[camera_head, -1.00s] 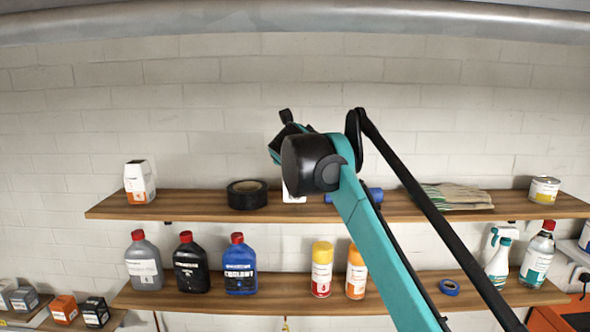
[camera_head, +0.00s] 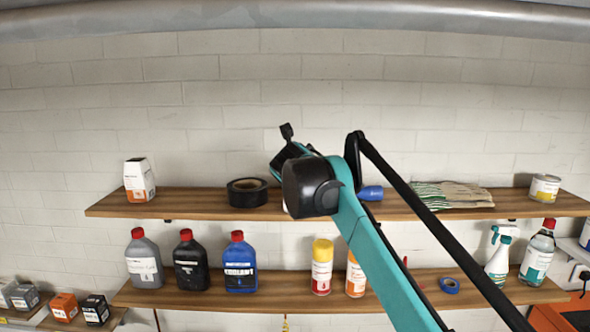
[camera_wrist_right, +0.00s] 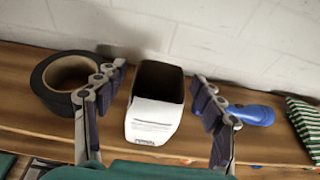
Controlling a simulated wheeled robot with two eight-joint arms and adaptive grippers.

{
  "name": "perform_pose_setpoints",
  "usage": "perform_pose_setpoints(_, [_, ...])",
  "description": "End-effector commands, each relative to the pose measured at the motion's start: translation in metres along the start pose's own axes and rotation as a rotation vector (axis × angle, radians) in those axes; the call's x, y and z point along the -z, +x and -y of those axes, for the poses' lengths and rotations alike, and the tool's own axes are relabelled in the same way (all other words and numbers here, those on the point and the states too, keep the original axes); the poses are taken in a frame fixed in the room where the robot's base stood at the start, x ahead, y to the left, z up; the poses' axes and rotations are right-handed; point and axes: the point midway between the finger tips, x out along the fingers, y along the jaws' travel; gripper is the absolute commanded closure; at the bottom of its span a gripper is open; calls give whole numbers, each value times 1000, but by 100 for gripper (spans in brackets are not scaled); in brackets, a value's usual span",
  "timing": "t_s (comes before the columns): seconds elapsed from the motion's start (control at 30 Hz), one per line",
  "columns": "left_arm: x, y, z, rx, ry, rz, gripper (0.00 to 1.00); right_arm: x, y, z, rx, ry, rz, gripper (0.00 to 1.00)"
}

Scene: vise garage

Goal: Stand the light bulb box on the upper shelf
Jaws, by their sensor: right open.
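A white box with small print and a dark top (camera_wrist_right: 153,118), which I take as the light bulb box, stands on the upper shelf (camera_wrist_right: 275,145). It sits between the black tape roll and the blue torch. In the head view my right arm hides nearly all of it. My right gripper (camera_wrist_right: 158,78) is open, with one finger on each side of the box and gaps visible on both sides. The upper shelf also shows in the head view (camera_head: 320,206). My left gripper is in neither view.
On the upper shelf are another white and orange box (camera_head: 139,181), black tape roll (camera_head: 247,193), blue torch (camera_wrist_right: 250,114), gloves (camera_head: 455,196) and a can (camera_head: 544,188). Several bottles, including a blue one (camera_head: 239,265), stand on the lower shelf (camera_head: 215,300).

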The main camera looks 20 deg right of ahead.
Motion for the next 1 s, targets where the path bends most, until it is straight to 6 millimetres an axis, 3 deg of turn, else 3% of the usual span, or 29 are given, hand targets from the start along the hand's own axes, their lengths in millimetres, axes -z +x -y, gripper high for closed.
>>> perform_pose_setpoints(0.17, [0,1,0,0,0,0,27,-3,-11,0,-1,-1,0,31])
perform_pose_setpoints(0.5, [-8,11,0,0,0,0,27,-2,-82,-1,-3,-1,0,31])
perform_pose_setpoints(0.7, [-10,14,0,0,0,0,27,-2,-112,-1,-2,-1,0,31])
perform_pose_setpoints(1.0, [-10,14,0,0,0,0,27,-3,-121,0,0,0,0,31])
